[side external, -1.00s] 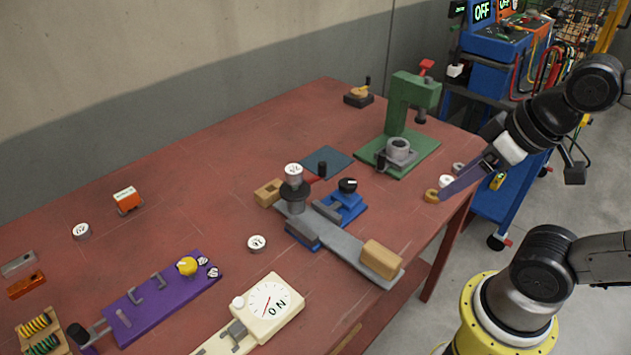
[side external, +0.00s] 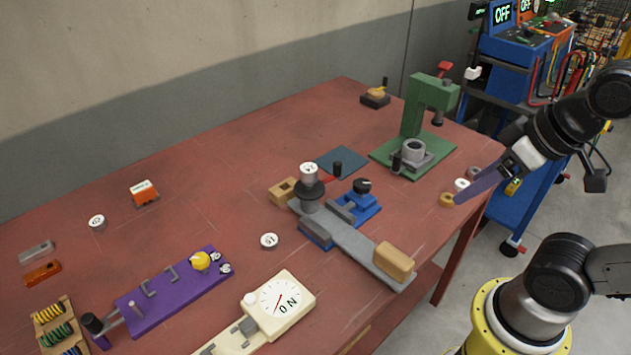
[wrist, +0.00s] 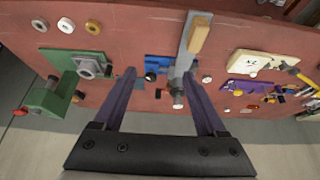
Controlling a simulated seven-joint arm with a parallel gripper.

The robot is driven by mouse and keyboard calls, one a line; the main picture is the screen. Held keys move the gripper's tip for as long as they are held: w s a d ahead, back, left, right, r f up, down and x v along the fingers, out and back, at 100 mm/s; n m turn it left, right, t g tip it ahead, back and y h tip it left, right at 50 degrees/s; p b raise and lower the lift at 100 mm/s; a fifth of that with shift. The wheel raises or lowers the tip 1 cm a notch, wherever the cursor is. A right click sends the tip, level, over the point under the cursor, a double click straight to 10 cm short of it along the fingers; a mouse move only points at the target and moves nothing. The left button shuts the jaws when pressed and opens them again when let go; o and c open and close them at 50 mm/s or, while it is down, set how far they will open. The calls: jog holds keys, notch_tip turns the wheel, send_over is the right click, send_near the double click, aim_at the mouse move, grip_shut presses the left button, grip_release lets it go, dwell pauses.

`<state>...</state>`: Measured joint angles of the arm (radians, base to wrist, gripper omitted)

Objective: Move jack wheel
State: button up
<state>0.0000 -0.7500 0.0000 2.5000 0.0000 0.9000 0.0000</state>
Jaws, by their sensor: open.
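A jack-like grey post with a dark round wheel (side external: 308,190) stands on a grey bar fixture (side external: 345,243) in mid-table. A red arm with a black knob (side external: 337,169) sticks out beside the wheel. A white-topped cylinder (side external: 309,172) sits above it. In the wrist view, the post (wrist: 177,91) shows near the right fingertip, but its depth is unclear. My gripper (wrist: 160,73) is open with nothing between its purple fingers. In the side external view, my gripper (side external: 457,202) is at the table's right edge, well right of the wheel; one finger hides the other.
A green press (side external: 415,110) stands at the back right, with small rings (side external: 446,199) near my gripper. A cream dial gauge (side external: 280,303) and purple fixture (side external: 175,297) lie left. The back left is mostly clear.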

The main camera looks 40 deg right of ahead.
jog(key=shift+c, duration=1.4)
jog(key=shift+s+r, duration=0.15)
jog(key=shift+r, duration=0.05)
jog(key=shift+c, duration=0.2)
jog(key=w+r+m+g, duration=0.1)
jog(key=w+r, duration=0.5)
jog(key=r, duration=0.2)
jog(key=g, duration=0.5)
send_over(338, 162)
notch_tip(338, 162, down, 6)
notch_tip(338, 162, down, 14)
jog(key=shift+f, duration=0.1)
